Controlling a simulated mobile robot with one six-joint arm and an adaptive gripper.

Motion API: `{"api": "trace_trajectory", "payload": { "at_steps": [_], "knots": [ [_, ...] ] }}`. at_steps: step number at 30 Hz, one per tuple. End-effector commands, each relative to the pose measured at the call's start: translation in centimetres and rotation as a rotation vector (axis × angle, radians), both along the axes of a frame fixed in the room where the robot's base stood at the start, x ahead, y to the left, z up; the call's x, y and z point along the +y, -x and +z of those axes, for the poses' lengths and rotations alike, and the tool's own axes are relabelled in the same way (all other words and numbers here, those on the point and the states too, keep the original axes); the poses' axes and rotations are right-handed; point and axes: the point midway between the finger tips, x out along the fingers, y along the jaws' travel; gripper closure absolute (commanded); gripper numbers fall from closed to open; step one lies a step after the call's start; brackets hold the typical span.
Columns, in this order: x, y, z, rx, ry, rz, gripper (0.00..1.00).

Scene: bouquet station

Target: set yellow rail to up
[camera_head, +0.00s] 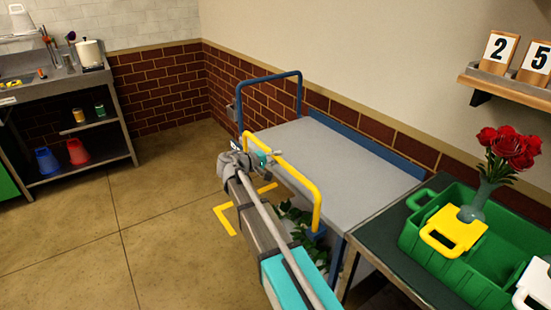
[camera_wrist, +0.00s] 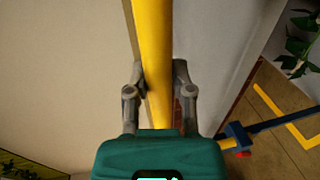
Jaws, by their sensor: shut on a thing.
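The yellow rail (camera_head: 299,182) is a bent tube on the near long side of a grey-topped cart (camera_head: 350,170). Its right leg rises from a blue mount (camera_head: 316,232) at the cart's near corner, and its bar runs back to the left. I cannot tell whether it is fully upright. My gripper (camera_head: 264,153) is at the bar's left part in the head view. In the wrist view my gripper (camera_wrist: 160,88) has its two fingers on either side of the yellow rail (camera_wrist: 153,30), closed on it.
A blue rail (camera_head: 270,77) stands upright at the cart's far left end. Green leaves (camera_head: 297,218) show under the cart's near side. A green crate (camera_head: 415,240) with a yellow handle plate and a vase of red roses (camera_head: 506,148) is at right.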

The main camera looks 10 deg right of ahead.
Motion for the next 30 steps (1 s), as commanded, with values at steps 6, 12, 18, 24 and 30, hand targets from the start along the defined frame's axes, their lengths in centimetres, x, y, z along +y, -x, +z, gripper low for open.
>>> {"api": "trace_trajectory", "payload": {
  "at_steps": [6, 12, 18, 24, 30],
  "knots": [
    [0.01, -0.35, 0.39, -0.005, 0.014, 0.005, 0.59],
    [0.01, -0.26, 0.32, -0.004, 0.011, 0.004, 0.35],
    [-0.01, -0.18, 0.25, -0.003, 0.009, 0.002, 0.35],
    [-0.01, -0.14, 0.21, -0.003, 0.009, 0.002, 0.35],
    [-0.02, -0.13, 0.2, -0.003, 0.009, 0.001, 0.35]
  ]
}}
